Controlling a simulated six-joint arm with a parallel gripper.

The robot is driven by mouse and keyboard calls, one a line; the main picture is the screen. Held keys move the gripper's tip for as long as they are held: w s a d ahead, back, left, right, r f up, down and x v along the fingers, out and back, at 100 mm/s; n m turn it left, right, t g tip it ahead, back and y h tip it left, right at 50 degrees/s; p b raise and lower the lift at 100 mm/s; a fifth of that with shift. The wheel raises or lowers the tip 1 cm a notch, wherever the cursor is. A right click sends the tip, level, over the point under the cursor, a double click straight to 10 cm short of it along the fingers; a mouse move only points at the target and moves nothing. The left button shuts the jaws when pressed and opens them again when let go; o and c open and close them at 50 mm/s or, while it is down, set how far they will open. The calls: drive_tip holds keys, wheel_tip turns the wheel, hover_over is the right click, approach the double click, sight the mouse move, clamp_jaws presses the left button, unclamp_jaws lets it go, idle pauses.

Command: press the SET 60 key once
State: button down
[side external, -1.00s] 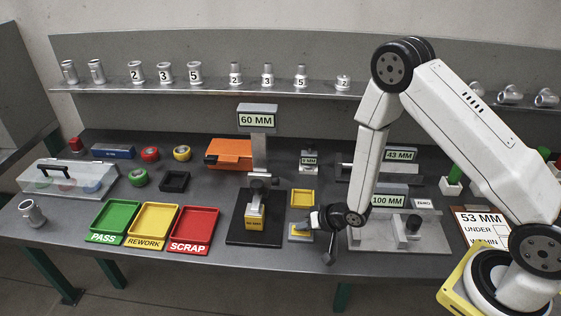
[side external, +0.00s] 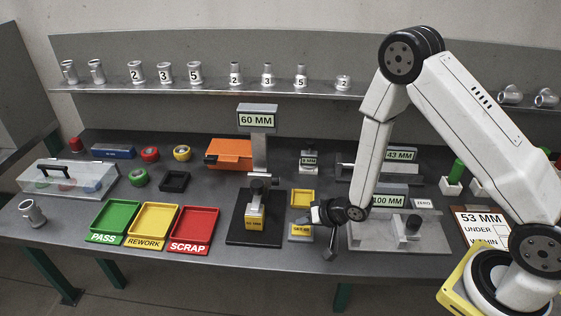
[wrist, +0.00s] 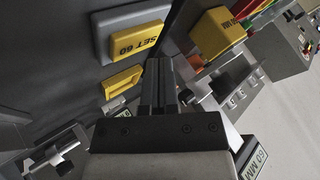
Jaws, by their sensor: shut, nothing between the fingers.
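The SET 60 key (side external: 300,229) is yellow with dark lettering, on a small grey box at the bench front, beside the gauge's black base.
The height gauge with its 60 MM display (side external: 257,120) stands left of the key, a yellow block (side external: 255,222) under its arm. A yellow open tray (side external: 302,198) lies behind the key. A grey fixture plate (side external: 370,238) is close on the right. PASS, REWORK and SCRAP trays (side external: 193,230) lie left.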

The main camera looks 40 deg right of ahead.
sight(304, 231)
drive_tip(key=shift+r, duration=2.35)
drive_tip(key=shift+s+d+r+h, duration=0.15)
drive_tip(key=shift+d+r+h, duration=0.2)
drive_tip(key=shift+r, duration=0.25)
drive_tip(key=s+d+r+n+g+h, duration=0.2)
drive_tip(key=s+r+g, duration=0.4)
drive_tip(key=s+r, duration=0.5)
drive_tip(key=s+d+n, duration=0.1)
drive_tip(key=s+n, duration=0.1)
drive_tip(key=shift+s+d+r+n, duration=0.25)
drive_tip(key=shift+s+d+n, duration=0.15)
